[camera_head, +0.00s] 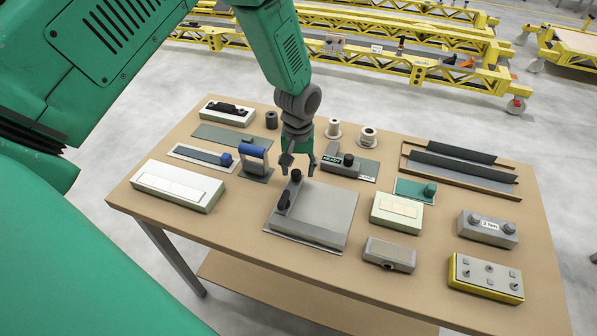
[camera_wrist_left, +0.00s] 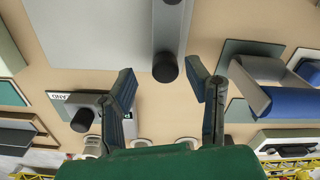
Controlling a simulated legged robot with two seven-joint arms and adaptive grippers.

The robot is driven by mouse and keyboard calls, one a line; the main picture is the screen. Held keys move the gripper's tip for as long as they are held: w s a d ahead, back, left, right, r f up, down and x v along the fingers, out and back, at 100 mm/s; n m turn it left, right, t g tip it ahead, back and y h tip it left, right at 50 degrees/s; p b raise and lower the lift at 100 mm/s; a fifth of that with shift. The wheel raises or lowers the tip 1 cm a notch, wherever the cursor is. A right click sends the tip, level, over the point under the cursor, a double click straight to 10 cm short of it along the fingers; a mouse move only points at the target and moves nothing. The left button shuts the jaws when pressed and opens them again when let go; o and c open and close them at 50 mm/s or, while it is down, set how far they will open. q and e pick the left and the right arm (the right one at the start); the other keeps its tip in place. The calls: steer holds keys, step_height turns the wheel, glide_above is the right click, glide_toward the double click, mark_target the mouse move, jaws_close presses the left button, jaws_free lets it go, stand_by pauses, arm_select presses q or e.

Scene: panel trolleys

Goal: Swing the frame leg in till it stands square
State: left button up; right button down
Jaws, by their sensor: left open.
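A grey frame plate (camera_head: 325,215) lies on the table below my left gripper, and it also shows in the left wrist view (camera_wrist_left: 90,30). A narrow grey leg (camera_wrist_left: 178,28) runs along one side of it, with a black upright knob (camera_wrist_left: 165,67) at its end. The knob also shows in the head view (camera_head: 297,175). My left gripper (camera_head: 299,170) points down, open and empty, over the knob end. In the wrist view its fingers (camera_wrist_left: 161,80) stand either side of the knob, apart from it. I cannot tell the leg's exact angle. My right gripper is out of view.
A blue-handled block (camera_head: 253,158) stands left of the gripper; a grey fixture with a black knob (camera_head: 348,162) stands right. Pale boxes (camera_head: 178,187) and (camera_head: 397,213) flank the plate. Yellow trolleys (camera_head: 430,65) stand beyond the table. Bare tabletop (camera_head: 240,205) shows left of the plate.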

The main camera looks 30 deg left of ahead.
arm_select(q)
steer(key=shift+s+f, duration=0.1)
steer(key=shift+f, duration=0.75)
steer(key=shift+a+f, duration=0.4)
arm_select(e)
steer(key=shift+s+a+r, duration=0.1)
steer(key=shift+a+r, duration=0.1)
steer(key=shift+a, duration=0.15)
arm_select(q)
steer(key=shift+d, duration=0.1)
jaws_close()
steer(key=shift+d, duration=0.1)
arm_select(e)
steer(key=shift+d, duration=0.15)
arm_select(q)
steer(key=shift+d, duration=0.1)
jaws_free()
steer(key=shift+r, duration=0.1)
